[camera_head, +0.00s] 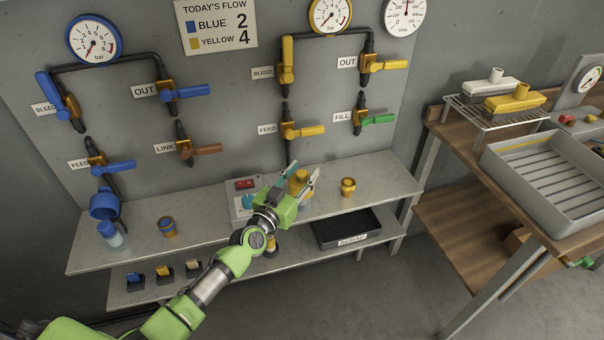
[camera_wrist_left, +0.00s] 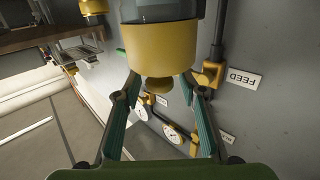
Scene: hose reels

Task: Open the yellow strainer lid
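The yellow strainer (camera_head: 301,183) stands on the wall bench below the yellow feed valve, partly hidden behind my left gripper (camera_head: 294,186). In the left wrist view its yellow lid (camera_wrist_left: 160,46) is large and close, with a small round knob (camera_wrist_left: 157,84) and a clear body beyond it. The lid looks seated on the body. My left gripper (camera_wrist_left: 162,82) is open, its two fingers spread on either side of the knob. I see no clear contact with the lid. My right gripper is not in view.
A grey box with a red switch (camera_head: 245,184) is left of the gripper. A brass fitting (camera_head: 348,187) stands to the right. A black scrap tray (camera_head: 347,229) is on the lower shelf.

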